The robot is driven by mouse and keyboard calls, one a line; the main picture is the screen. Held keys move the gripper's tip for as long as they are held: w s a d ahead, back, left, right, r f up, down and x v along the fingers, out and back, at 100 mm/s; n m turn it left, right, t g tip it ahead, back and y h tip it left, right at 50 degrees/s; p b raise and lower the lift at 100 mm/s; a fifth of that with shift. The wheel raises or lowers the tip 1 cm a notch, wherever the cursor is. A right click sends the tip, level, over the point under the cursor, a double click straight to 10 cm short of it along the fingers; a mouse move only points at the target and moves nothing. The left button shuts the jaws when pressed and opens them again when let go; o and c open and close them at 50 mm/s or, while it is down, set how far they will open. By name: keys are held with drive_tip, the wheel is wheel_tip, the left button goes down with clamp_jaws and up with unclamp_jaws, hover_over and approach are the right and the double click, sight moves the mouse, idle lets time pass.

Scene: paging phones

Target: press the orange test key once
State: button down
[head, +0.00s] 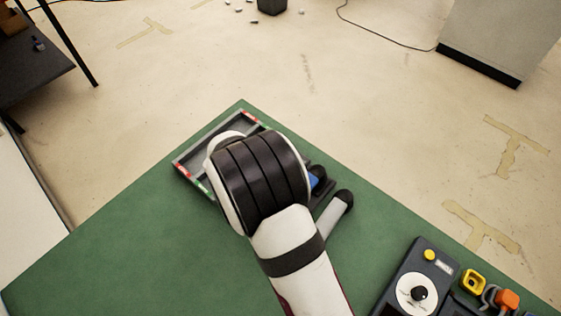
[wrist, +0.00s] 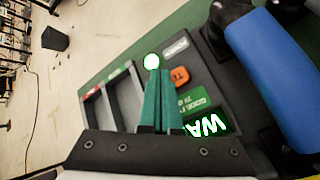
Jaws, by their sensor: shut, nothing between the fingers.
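The orange test key (wrist: 180,76), with partly hidden white lettering, is on the dark panel of a device (wrist: 212,78) in the wrist view. My gripper (wrist: 157,78) is shut and empty, its teal fingers together. The fingertips appear just left of the orange key and below a bright white round lamp or button (wrist: 152,61). I cannot tell whether they touch the panel. A green label (wrist: 194,100) and a lit green display reading "WA" (wrist: 207,124) lie right of the fingers. In the head view my arm hides the key and the fingertips.
A compartmented tray (head: 187,158) adjoins the device. A second dark device with a dial (head: 415,285) sits at the front right of the green table (head: 150,240). The table's left part is clear.

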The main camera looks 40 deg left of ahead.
drive_tip(key=shift+r, duration=2.55)
drive_tip(key=shift+d, duration=0.1)
